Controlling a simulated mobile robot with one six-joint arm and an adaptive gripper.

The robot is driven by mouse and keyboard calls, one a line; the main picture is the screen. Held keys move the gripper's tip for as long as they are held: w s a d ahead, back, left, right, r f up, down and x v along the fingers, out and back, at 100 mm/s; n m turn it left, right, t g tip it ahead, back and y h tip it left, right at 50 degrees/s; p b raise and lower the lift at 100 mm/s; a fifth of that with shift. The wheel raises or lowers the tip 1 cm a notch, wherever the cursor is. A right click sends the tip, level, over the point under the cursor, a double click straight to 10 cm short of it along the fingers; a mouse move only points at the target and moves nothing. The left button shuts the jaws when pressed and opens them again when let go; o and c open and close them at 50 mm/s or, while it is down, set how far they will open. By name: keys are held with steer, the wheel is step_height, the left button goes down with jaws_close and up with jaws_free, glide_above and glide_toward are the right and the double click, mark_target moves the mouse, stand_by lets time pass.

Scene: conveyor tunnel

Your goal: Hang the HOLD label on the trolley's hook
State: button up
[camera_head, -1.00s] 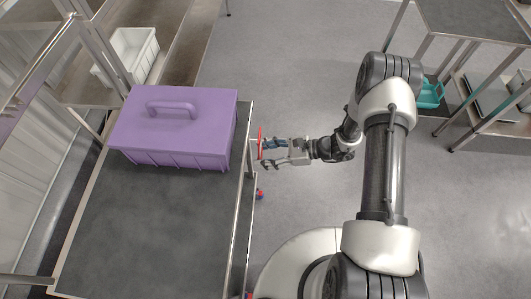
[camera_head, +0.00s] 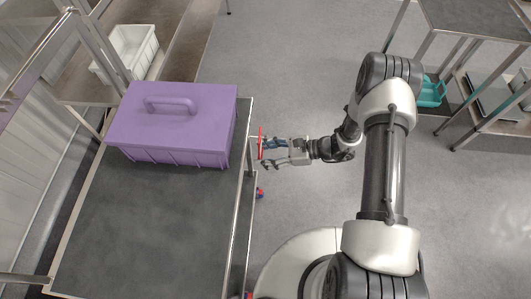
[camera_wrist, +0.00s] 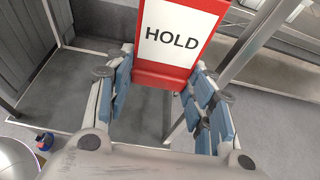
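The HOLD label (camera_wrist: 172,38) is a red plate with a white panel and black lettering. In the wrist view it stands between my fingertips, its lower part gripped at the sides. In the head view the label (camera_head: 261,143) shows nearly edge-on as a thin red strip at the tip of my gripper (camera_head: 267,153). The label is just right of the trolley (camera_head: 140,225), level with the purple box. The trolley's hook cannot be made out clearly; the label is close to the trolley's right-hand rail, and contact cannot be told.
A purple lidded box (camera_head: 170,130) stands on the trolley's far end. A white crate (camera_head: 130,50) sits on a shelf at the upper left. A teal basket (camera_head: 431,92) and a metal rack (camera_head: 480,100) are at the right.

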steer(key=o, duration=0.5)
steer(key=v, duration=1.2)
steer(key=shift+s, duration=0.1)
